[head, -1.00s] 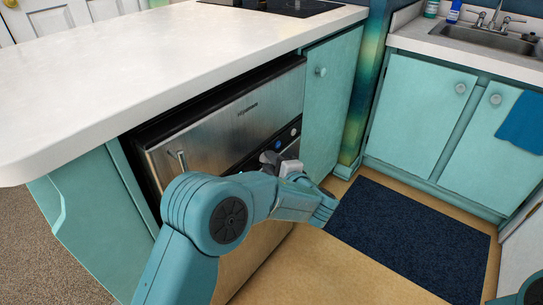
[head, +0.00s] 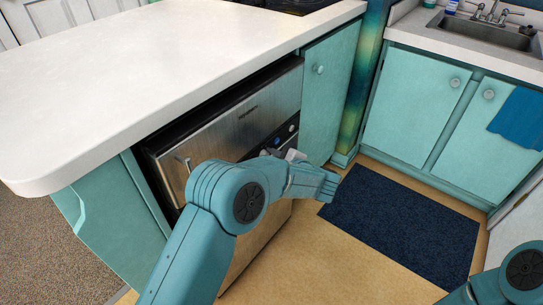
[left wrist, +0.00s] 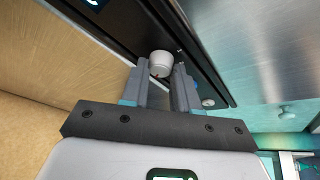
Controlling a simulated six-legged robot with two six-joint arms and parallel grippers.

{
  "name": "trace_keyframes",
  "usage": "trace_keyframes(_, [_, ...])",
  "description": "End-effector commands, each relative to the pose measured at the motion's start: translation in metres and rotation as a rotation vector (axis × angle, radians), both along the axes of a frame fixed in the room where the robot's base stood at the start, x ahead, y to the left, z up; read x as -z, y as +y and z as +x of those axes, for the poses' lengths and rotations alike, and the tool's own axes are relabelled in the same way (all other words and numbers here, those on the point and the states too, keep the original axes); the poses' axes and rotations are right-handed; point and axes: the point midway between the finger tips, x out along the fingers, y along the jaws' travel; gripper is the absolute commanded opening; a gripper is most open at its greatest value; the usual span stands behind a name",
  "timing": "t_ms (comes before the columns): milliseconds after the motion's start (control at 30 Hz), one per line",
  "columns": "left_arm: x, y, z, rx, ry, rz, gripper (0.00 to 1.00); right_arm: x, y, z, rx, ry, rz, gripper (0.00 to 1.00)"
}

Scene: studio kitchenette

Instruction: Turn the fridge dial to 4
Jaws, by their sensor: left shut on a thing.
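The fridge (head: 215,139) is a brushed-steel unit under the white counter. A dark control strip with small round controls (head: 277,141) runs across its front. In the left wrist view a white round dial (left wrist: 161,60) with a small reddish mark on its rim stands out from the dark strip. My left gripper (left wrist: 162,75) is shut on this dial, a finger on each side. In the head view my left wrist hides the dial and most of the fingers. I cannot read the dial's numbers or setting. Of my right arm only a part shows at lower right; its gripper is out of frame.
The white counter (head: 150,65) overhangs the fridge. A teal cabinet door (head: 325,105) stands right of the fridge. A dark blue mat (head: 400,220) lies on the open floor. Sink cabinets (head: 415,108) with a blue towel (head: 520,118) are at the right.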

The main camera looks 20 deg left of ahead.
Motion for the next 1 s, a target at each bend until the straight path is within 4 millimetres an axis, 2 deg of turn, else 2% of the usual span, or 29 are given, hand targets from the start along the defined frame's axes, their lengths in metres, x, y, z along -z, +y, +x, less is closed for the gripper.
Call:
trace_keyframes(333, [0.000, 0.001, 0.000, -0.005, 0.001, 0.002, 0.00, 0.000, 0.000, 0.000, 0.001, -0.001, 0.000, 0.00])
trace_keyframes(367, [0.000, 0.001, 0.000, -0.005, 0.001, 0.002, 0.36, 0.000, 0.000, 0.000, 0.001, -0.001, 0.000, 0.00])
trace_keyframes(400, [0.000, 0.001, 0.000, -0.005, 0.001, 0.002, 0.49, 0.000, 0.000, 0.000, 0.001, -0.001, 0.000, 0.00])
trace_keyframes(433, [0.000, 0.001, 0.000, -0.005, 0.001, 0.002, 0.54, 0.000, 0.000, 0.000, 0.001, -0.001, 0.000, 0.00])
trace_keyframes(767, [-0.001, -0.002, -0.001, -0.002, 0.001, 0.002, 0.54, -0.001, 0.000, 0.000, 0.001, -0.001, 0.000, 0.00])
trace_keyframes(867, [-0.007, -0.011, -0.007, 0.002, 0.000, 0.002, 0.54, -0.004, 0.000, 0.000, 0.001, -0.001, 0.000, 0.00])
trace_keyframes(1000, [-0.019, -0.036, -0.024, 0.004, 0.001, 0.002, 0.54, -0.012, 0.000, 0.000, 0.001, -0.001, 0.000, 0.00])
